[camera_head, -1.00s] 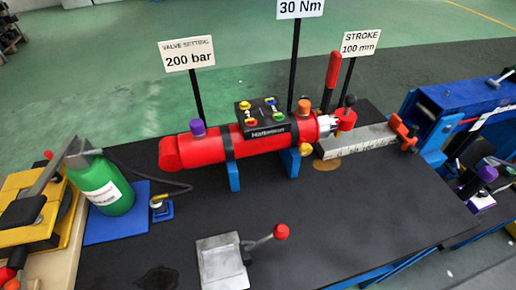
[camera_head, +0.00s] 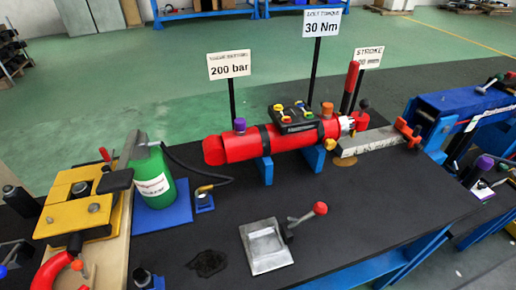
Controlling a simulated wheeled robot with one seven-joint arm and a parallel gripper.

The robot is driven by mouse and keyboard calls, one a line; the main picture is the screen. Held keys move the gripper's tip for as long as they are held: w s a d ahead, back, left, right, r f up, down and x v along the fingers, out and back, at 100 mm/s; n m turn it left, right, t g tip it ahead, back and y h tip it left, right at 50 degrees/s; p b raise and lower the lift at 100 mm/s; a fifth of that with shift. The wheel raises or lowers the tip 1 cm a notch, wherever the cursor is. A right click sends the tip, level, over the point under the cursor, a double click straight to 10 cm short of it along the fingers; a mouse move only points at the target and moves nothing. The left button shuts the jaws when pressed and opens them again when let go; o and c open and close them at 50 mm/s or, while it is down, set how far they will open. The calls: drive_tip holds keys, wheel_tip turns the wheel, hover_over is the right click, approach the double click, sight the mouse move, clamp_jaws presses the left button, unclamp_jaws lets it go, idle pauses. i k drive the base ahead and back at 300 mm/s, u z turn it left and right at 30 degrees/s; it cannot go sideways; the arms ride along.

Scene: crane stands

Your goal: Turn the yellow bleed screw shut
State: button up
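A red horizontal cylinder (camera_head: 240,147) rests on two blue supports (camera_head: 314,158) on the black bench top. A small yellow knob (camera_head: 330,144) shows low at the cylinder's right end, beside the right support. It looks like the bleed screw, but its turn position is too small to tell. A black block (camera_head: 293,120) on top of the cylinder carries several small coloured knobs, yellow among them. My gripper is not in view.
Sign posts stand behind the cylinder, the 200 bar sign (camera_head: 229,65) on the left. A green bottle (camera_head: 153,178) stands on a blue plate at left, with a black hose. A grey plate (camera_head: 266,246) and a red-knobbed lever (camera_head: 320,208) are in front.

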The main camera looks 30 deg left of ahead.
sight(331, 144)
drive_tip(key=u, duration=2.45)
drive_tip(key=k, duration=0.8)
drive_tip(key=z, duration=0.95)
drive_tip(key=i, duration=1)
drive_tip(key=z, duration=0.1)
